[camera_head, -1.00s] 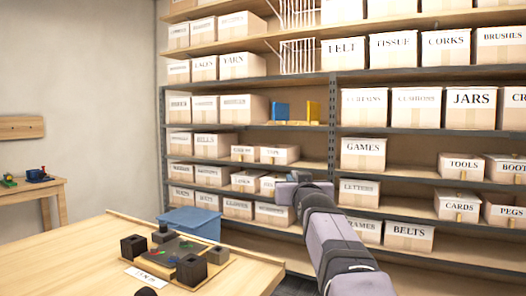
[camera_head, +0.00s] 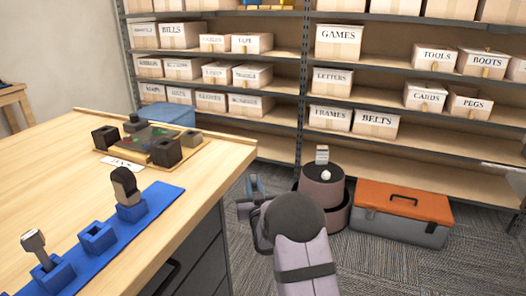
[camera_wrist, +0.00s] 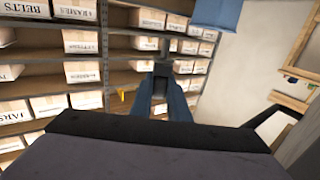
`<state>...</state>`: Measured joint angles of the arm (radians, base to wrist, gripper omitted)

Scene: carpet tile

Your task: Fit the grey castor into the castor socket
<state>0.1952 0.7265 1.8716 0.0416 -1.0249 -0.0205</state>
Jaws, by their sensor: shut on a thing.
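My gripper (camera_head: 256,187) is off the right edge of the bench, its blue fingers partly hidden behind my arm in the head view. In the wrist view its blue fingers (camera_wrist: 160,98) are shut on a dark grey piece, apparently the grey castor (camera_wrist: 161,78), held clear of everything. A wooden board on the bench (camera_head: 122,152) carries several dark square blocks, including one at its front right (camera_head: 166,152). I cannot tell which of them is the castor socket.
A blue rack (camera_head: 165,200) at the bench's front has an empty middle holder (camera_head: 97,236) between two upright pieces. A blue bin (camera_head: 170,114) stands behind the bench. Shelves of boxes fill the back.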

